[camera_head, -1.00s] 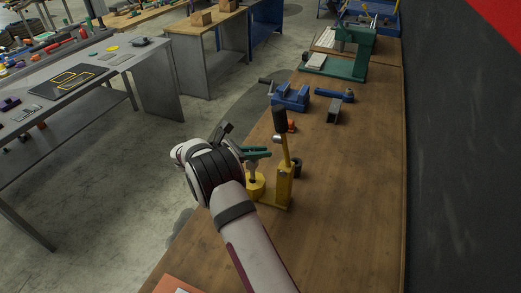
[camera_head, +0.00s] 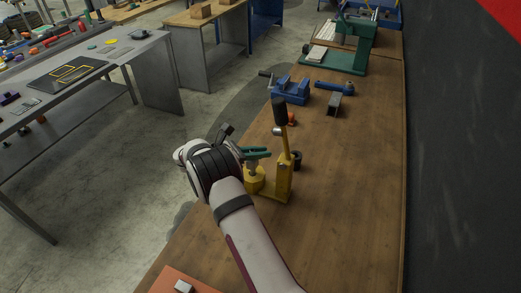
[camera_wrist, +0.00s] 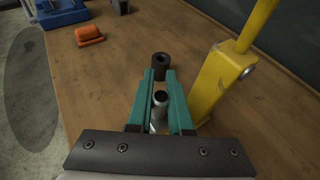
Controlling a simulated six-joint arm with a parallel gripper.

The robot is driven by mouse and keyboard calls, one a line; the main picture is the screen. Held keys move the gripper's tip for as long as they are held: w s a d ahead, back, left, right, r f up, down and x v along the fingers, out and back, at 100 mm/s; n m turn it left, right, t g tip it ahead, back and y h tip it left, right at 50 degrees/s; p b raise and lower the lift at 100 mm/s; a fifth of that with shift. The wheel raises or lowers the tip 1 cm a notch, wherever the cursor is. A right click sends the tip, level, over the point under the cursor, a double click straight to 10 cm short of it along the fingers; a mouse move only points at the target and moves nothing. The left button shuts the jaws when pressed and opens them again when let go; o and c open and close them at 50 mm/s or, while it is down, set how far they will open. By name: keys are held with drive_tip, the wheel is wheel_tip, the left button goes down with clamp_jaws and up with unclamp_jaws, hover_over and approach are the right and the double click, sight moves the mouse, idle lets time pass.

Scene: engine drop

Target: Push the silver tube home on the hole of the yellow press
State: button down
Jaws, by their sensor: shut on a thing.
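The yellow press (camera_head: 283,182) stands on the wooden bench, its lever raised with a black grip on top. Its yellow cup-like base (camera_head: 254,184) is left of the column. My gripper (camera_head: 258,152) has teal fingers and sits just above that base, left of the column. In the wrist view, the fingers (camera_wrist: 161,80) are shut on the silver tube (camera_wrist: 157,118), which has a dark open top. The tube (camera_head: 254,168) looks upright, with its lower end at the yellow base. The hole is hidden, so how deep the tube sits cannot be told.
A black ring (camera_wrist: 160,63) stands on the bench beyond the fingertips. An orange part (camera_wrist: 89,35) and a blue vise (camera_head: 290,92) are farther along. The press column is close on the gripper's right. The bench's right side (camera_head: 360,180) is clear.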

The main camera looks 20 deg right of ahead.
drive_tip(key=shift+f, duration=1.5)
drive_tip(key=c, duration=0.8)
unclamp_jaws()
drive_tip(key=shift+o, duration=0.2)
drive_tip(key=v, duration=1.6)
